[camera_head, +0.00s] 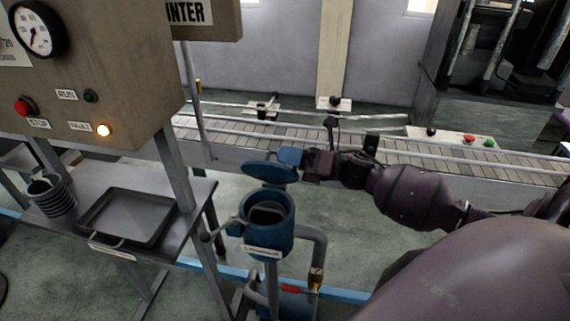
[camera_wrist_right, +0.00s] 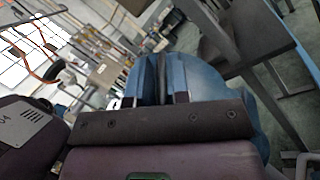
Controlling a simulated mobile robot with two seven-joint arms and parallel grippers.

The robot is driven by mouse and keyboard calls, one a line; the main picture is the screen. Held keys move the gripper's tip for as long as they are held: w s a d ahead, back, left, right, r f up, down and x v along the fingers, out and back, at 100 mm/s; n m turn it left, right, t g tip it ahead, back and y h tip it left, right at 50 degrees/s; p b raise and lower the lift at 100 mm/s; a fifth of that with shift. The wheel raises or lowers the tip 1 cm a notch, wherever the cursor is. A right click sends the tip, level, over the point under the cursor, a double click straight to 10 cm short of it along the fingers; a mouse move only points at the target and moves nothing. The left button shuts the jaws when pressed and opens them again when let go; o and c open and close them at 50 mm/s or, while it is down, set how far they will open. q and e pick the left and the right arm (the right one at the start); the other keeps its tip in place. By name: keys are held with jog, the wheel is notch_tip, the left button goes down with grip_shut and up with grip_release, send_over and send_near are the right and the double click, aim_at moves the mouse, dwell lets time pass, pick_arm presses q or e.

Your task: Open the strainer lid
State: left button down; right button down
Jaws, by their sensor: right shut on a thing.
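The blue strainer (camera_head: 274,236) stands on a post in the middle of the head view, with a white label on its front. Its round opening shows dark inside. The blue strainer lid (camera_head: 268,173) is raised above the opening and tilted, apart from most of the rim. My right gripper (camera_head: 292,158) is shut on the lid's blue edge at its right side. In the right wrist view, my right gripper's fingers (camera_wrist_right: 160,80) are close together on a blue part, and the large blue body shows beside them. My left gripper is not in view.
A conveyor (camera_head: 400,152) runs behind. A pipe (camera_head: 318,245) rises right of the strainer.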

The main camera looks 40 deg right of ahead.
jog(key=w+d+f+m+t+h, duration=0.3)
jog(key=w+d+m, duration=0.2)
jog(key=m, duration=0.6)
jog(key=shift+d, duration=0.5)
jog(key=c, duration=1.2)
grip_release()
jog(key=shift+w+f, duration=0.1)
jog(key=shift+r, duration=0.25)
jog(key=shift+r, duration=0.1)
jog(key=shift+d, duration=0.1)
